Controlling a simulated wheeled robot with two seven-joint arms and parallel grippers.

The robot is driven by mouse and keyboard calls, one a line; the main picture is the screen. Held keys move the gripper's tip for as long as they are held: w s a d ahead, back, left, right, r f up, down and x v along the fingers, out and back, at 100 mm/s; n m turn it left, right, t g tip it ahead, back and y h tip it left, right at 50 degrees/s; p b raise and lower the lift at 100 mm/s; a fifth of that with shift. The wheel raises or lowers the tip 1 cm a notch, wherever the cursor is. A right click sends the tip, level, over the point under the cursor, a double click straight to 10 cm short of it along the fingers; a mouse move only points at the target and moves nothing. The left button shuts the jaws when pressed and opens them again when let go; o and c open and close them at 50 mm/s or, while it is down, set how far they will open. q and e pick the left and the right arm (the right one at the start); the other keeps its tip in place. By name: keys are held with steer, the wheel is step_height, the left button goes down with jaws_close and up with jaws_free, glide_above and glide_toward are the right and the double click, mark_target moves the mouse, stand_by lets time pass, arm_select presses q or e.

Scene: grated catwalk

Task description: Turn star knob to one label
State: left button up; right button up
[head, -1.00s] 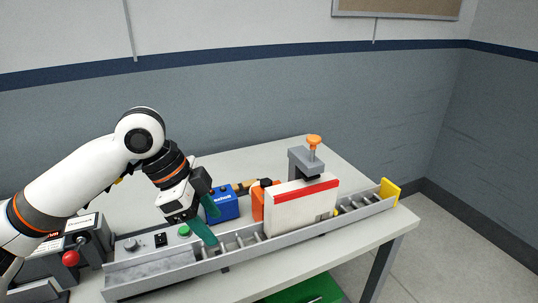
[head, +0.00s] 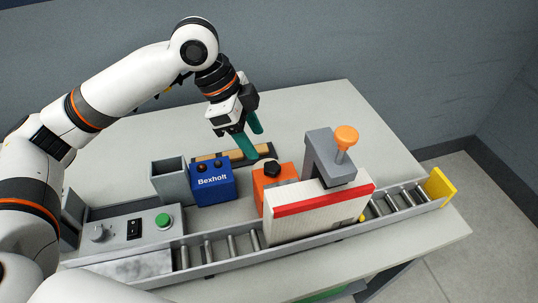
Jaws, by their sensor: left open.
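A black lobed knob (head: 271,168) sits on top of an orange box (head: 280,180) behind the roller conveyor. It looks like the star knob; its labels cannot be read from here. My left gripper (head: 255,145) has two teal fingers, open with nothing between them. It hangs just behind and left of the knob in the picture, apart from it. A smaller grey knob (head: 98,233) is on the control panel at the left. My right gripper is not in view.
A blue box marked Bexholt (head: 212,185) stands left of the orange box. A white block with a red stripe (head: 320,212) and a grey clamp with an orange knob (head: 345,137) stand close on the right. A green button (head: 163,221) is on the panel.

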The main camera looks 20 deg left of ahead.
mark_target(271, 166)
arm_select(q)
steer(key=x, duration=0.8)
steer(key=shift+w+f, duration=0.1)
steer(key=shift+w, duration=0.05)
steer(key=shift+c, duration=0.2)
steer(key=c, duration=0.9)
